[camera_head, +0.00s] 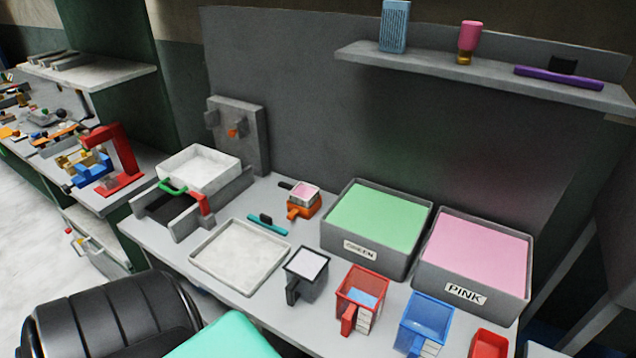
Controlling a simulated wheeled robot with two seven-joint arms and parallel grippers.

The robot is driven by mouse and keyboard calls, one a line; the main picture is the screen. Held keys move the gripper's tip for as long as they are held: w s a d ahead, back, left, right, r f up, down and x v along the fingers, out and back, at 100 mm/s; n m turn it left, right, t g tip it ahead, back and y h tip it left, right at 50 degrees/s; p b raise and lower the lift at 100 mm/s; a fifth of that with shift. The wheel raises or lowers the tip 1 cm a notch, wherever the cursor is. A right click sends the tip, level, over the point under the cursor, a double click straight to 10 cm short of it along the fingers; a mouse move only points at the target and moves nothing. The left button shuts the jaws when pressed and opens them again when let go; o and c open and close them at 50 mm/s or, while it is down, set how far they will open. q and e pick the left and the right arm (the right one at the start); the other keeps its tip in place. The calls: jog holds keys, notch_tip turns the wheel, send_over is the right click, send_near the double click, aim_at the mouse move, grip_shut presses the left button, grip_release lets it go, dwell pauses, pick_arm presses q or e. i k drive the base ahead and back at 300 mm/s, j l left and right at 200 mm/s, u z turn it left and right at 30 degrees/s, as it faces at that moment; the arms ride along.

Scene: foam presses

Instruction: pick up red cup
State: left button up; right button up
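A red cup (357,320) stands upright near the front edge of the grey table, right of the middle. It is square and open at the top, with a handle at its front left and a light blue patch inside. A black cup (303,276) with pale contents stands to its left, and a blue cup (424,322) stands to its right. A smaller red container (489,344) is partly cut off at the bottom edge. Neither of my grippers is in view, and nothing touches the red cup.
Grey bins labelled GREEN (362,252) and PINK (465,293) stand behind the cups. A shallow white tray (240,257) lies to the left. Farther left is a press (190,195). A shelf (480,73) holds bottles above. A black ribbed object (110,315) fills the lower left.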

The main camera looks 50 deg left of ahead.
aim_at(360, 297)
jog(key=u, duration=1.05)
jog(key=k+l+u, duration=0.1)
jog(key=l, duration=0.5)
